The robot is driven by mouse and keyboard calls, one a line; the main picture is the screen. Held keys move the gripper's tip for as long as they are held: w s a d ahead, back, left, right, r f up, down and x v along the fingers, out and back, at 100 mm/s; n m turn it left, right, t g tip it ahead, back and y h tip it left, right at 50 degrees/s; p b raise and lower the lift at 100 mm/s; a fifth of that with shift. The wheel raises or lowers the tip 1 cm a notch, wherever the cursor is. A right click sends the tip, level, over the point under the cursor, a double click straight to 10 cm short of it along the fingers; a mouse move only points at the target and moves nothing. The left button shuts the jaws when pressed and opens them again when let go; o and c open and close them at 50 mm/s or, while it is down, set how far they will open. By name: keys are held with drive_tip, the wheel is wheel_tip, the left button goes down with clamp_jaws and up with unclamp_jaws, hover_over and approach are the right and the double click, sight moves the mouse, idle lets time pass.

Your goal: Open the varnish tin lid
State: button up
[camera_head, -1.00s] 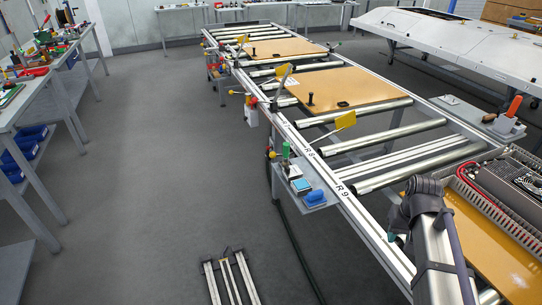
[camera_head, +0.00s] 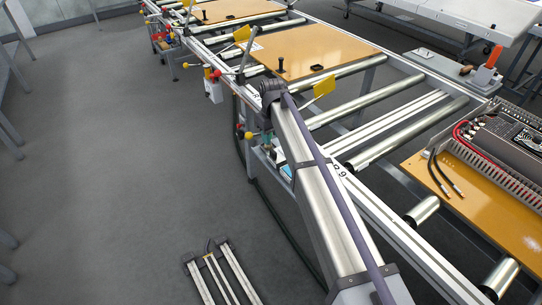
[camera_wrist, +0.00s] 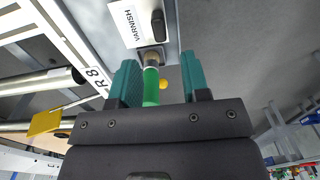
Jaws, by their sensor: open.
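A dark knob (camera_wrist: 157,25) stands beside the label. A wiring box (camera_head: 505,140) sits on an orange board at right.

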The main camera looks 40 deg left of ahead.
sight(272, 150)
wheel_tip(272, 150, down, 8)
drive_tip(key=b, duration=0.6)
drive_tip(key=shift+r, duration=0.2)
drive_tip(key=shift+c, duration=0.3)
clamp_jaws()
